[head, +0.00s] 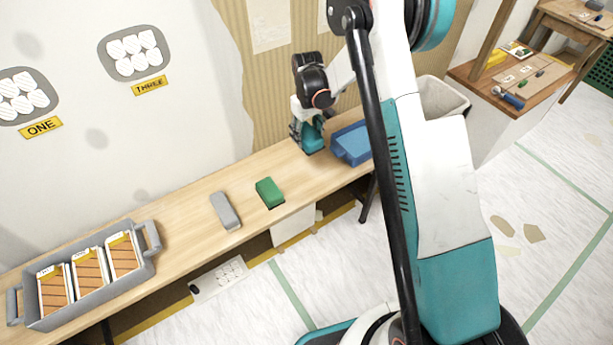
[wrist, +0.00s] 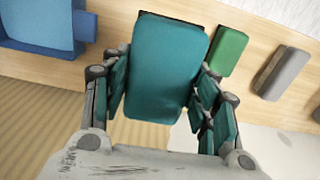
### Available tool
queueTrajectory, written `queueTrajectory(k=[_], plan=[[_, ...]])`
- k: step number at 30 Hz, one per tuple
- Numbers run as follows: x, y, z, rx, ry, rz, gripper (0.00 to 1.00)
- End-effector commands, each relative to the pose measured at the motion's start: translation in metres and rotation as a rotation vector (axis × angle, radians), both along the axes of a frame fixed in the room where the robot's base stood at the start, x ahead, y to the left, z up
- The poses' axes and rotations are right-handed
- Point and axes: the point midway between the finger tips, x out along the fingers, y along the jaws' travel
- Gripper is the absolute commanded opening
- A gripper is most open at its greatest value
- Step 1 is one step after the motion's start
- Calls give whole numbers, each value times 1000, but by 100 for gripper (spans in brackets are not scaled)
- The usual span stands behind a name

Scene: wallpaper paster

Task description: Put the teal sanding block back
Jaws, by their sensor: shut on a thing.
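The teal sanding block (wrist: 168,68) is between the two fingers of my gripper (wrist: 160,95) in the wrist view. My gripper is shut on it. In the head view, my gripper (head: 307,130) is at the bench's far part, pointing down, with the teal block (head: 313,142) below it. The block is at or just above the bench top; I cannot tell whether it touches. A dark edge shows at the block's far end in the wrist view.
A green block (head: 270,193) and a grey block (head: 225,211) lie on the wooden bench (head: 180,216). A blue tray (head: 352,145) stands close right of my gripper. A grey crate (head: 85,275) with packs is at the left end. Bench between gripper and green block is clear.

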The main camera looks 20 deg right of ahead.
Motion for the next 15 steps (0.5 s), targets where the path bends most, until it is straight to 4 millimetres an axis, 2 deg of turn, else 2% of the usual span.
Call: queueTrajectory(k=[15], plan=[[0,0,-123,0,-1,0,30]])
